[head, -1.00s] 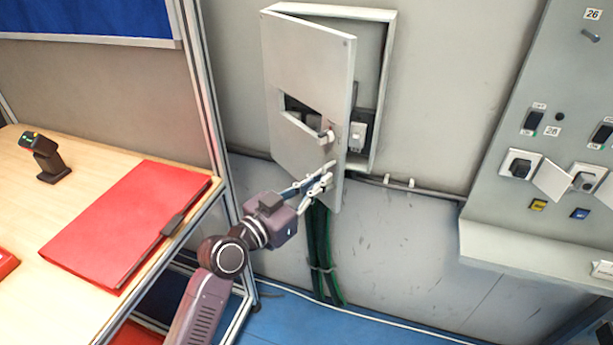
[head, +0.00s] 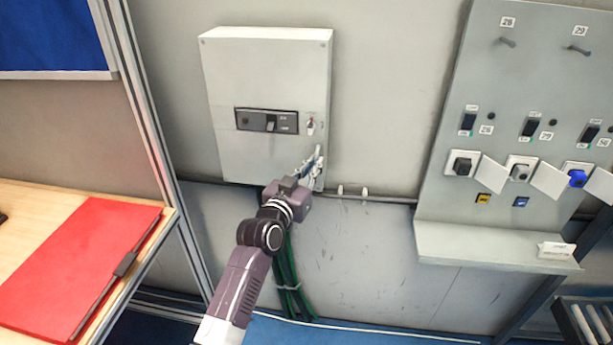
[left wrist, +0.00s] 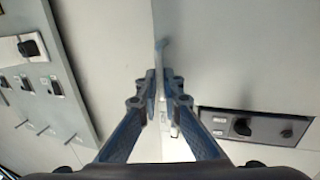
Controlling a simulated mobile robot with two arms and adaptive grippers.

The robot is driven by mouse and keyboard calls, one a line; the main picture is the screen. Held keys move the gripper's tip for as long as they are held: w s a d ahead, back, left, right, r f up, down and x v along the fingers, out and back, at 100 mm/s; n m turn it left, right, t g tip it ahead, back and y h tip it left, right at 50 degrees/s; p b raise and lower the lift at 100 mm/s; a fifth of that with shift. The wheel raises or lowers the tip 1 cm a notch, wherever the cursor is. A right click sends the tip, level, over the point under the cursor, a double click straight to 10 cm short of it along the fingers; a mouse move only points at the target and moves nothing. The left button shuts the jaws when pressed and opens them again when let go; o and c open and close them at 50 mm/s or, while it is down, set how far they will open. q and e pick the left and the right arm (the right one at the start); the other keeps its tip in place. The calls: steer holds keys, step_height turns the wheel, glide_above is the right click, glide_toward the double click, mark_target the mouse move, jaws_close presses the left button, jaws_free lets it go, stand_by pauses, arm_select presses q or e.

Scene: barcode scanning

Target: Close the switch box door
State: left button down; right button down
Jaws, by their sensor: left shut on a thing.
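The switch box door (head: 265,80) is a light grey panel on the wall. In the head view it looks flush with the box, and no open gap shows. A dark switch panel shows through its window (head: 267,121), with a small latch (head: 310,125) at the right. The exact contact is partly hidden by the fingers. My right gripper is not in view.
A grey socket panel (head: 450,200) with switches and plugs stands to the right. A table with a red folder (head: 75,265) and a metal frame post (head: 150,130) are at the left. Green cables (head: 290,270) hang below the box.

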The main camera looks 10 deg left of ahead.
arm_select(q)
steer(key=shift+d+r, duration=0.2)
steer(key=shift+d, duration=0.2)
steer(key=c, duration=2.4)
jaws_free()
steer(key=shift+d, duration=0.1)
steer(key=o, duration=0.3)
steer(key=shift+w+d+f, duration=0.2)
steer(key=shift+w+d, duration=0.15)
steer(key=v, duration=1.2)
steer(key=shift+a, duration=0.4)
